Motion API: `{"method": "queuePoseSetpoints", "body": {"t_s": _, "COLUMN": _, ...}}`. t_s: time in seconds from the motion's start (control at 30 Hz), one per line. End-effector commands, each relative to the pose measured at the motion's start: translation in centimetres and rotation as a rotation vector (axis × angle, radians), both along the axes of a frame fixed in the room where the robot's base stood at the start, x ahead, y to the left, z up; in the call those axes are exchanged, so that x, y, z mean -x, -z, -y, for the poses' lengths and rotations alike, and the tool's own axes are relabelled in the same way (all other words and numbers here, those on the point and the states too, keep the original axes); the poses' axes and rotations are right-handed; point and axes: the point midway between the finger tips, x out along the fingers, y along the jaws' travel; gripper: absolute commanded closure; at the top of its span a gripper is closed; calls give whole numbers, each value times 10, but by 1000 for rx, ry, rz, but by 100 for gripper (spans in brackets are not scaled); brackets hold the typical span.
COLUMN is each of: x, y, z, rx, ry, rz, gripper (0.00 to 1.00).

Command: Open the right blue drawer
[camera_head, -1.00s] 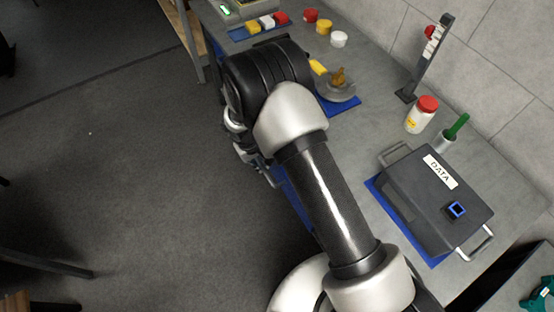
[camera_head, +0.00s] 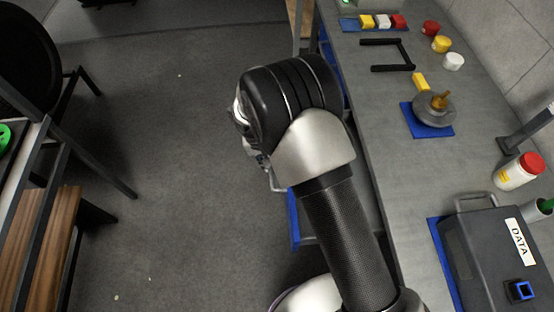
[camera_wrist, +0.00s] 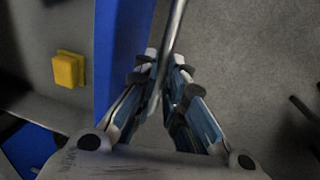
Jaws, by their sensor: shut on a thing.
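The right blue drawer shows in the head view as a blue front (camera_head: 293,218), standing out to the left of the bench edge, partly behind my arm. A grey strip shows between this front and the bench, so the drawer looks partly open. In the wrist view the blue front (camera_wrist: 121,45) runs down left of the fingers. Its metal bar handle (camera_wrist: 176,25) passes between the fingertips. My gripper (camera_wrist: 166,68) is shut on this handle. In the head view the gripper is mostly hidden by my wrist, and the handle (camera_head: 276,184) shows only in part.
The bench (camera_head: 395,170) carries a grey DATA case (camera_head: 480,255), a red-lidded jar (camera_head: 515,173), a yellow block (camera_head: 420,82) and a round grey object (camera_head: 435,108). Open floor (camera_head: 170,160) lies left of the drawer. A shelf (camera_head: 40,235) and chair (camera_head: 30,50) stand farther left.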

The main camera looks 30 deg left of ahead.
Motion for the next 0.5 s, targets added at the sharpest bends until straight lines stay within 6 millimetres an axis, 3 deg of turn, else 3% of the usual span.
{"method": "queuePoseSetpoints", "body": {"t_s": 0.37, "x": 1, "y": 1, "z": -1, "rx": 2, "ry": 0, "rz": -1, "gripper": 100}}
{"method": "queuePoseSetpoints", "body": {"t_s": 0.4, "x": 1, "y": 1, "z": -1, "rx": 2, "ry": 0, "rz": -1, "gripper": 87}}
{"method": "queuePoseSetpoints", "body": {"t_s": 0.5, "x": 1, "y": 1, "z": -1, "rx": 2, "ry": 0, "rz": -1, "gripper": 80}}
